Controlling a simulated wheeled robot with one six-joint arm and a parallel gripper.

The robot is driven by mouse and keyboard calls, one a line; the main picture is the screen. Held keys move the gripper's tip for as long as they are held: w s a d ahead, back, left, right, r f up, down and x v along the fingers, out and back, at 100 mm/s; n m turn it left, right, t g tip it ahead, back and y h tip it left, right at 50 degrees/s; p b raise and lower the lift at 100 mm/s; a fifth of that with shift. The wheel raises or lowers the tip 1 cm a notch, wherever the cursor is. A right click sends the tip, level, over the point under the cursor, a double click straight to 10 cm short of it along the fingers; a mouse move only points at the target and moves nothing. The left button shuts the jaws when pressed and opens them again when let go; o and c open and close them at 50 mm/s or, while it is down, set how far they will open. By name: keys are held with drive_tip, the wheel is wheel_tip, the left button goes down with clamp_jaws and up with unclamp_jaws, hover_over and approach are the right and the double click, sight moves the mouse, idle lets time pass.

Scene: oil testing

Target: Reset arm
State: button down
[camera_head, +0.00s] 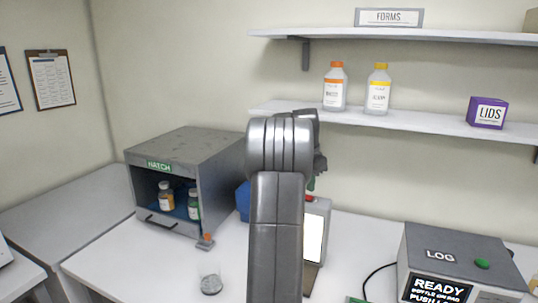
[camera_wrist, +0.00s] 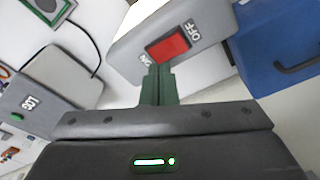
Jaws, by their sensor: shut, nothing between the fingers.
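My gripper (camera_wrist: 157,72) is shut and empty in the wrist view, its green fingers together. Their tips appear at the lower edge of a red rocker switch (camera_wrist: 172,46) marked ON and OFF on a grey device (camera_wrist: 128,45). I cannot tell whether they touch it. In the head view my raised arm hides much of this grey device (camera_head: 325,210), with a bit of red on its top. My gripper is mostly hidden behind the arm there; a little green shows at its right.
A grey hatch box (camera_head: 200,150) holding bottles stands open at left. A blue case (camera_wrist: 275,45) is beside the device. A LOG machine (camera_head: 455,255) reading READY stands at right. Shelves (camera_head: 420,120) hold two bottles and a LIDS box.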

drive_tip(key=shift+f+b, duration=0.85)
drive_tip(key=shift+f, duration=0.3)
drive_tip(key=shift+r, duration=0.1)
